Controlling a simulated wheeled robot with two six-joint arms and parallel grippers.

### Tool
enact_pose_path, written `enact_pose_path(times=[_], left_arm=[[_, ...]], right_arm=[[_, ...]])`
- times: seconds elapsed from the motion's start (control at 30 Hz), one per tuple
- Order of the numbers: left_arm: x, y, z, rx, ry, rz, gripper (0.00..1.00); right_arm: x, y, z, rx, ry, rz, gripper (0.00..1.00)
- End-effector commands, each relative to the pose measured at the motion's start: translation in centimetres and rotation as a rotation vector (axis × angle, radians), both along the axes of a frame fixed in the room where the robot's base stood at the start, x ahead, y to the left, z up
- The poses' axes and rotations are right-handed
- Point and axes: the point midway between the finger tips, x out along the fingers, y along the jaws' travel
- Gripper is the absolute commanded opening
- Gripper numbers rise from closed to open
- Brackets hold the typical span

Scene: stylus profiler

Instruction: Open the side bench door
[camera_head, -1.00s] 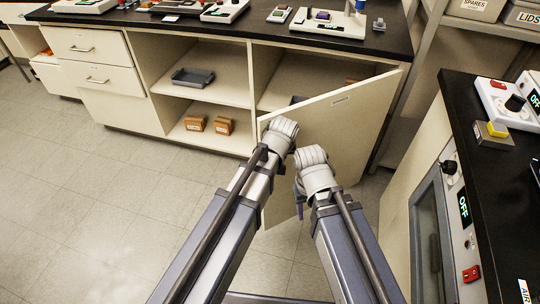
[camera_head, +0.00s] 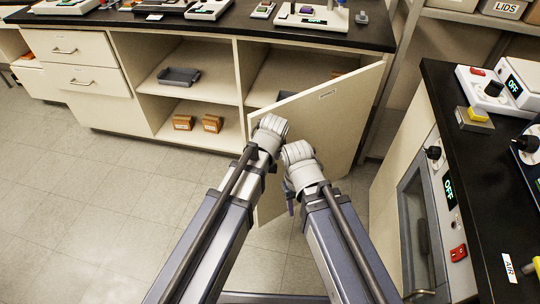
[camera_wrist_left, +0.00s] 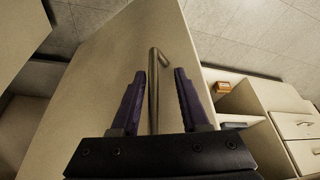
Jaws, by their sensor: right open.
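The cream side bench door (camera_head: 335,115) stands partly open, swung out from the right side of the bench cabinet. Its bar handle shows in the left wrist view (camera_wrist_left: 153,95), between the two dark purple fingers of my left gripper (camera_wrist_left: 157,90). Those fingers are apart, with visible gaps on both sides of the bar. In the head view the left gripper is hidden behind its own wrist and arm. My right gripper (camera_head: 290,196) is near the door's lower front face, mostly hidden by its wrist. It is open, and I see nothing in it.
The cabinet shelves hold a grey tray (camera_head: 179,77) and small brown boxes (camera_head: 183,122). Drawers (camera_head: 75,65) are at the left. A second black-topped bench (camera_head: 480,170) with instruments stands close on the right. The tiled floor (camera_head: 100,210) at left is clear.

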Motion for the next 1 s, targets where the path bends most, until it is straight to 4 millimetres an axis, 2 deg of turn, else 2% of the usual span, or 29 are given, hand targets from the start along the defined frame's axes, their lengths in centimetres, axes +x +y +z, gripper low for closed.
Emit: enact_pose_path(times=[0.37, 0.8, 1.0], left_arm=[[-0.1, -0.2, 0.9, -0.003, -0.002, -0.002, 0.45], [-2.3, -0.4, 6.2, -0.001, -0.001, -0.002, 0.45], [-2.9, -0.5, 7.3, -0.001, 0.0, 0.001, 0.45]], right_arm=[[0.0, 0.0, 0.9, 0.0, 0.0, 0.0, 0.5], [0.0, 0.0, 6.2, 0.0, 0.0, 0.0, 0.5], [0.0, 0.0, 7.3, 0.0, 0.0, 0.0, 0.5]])
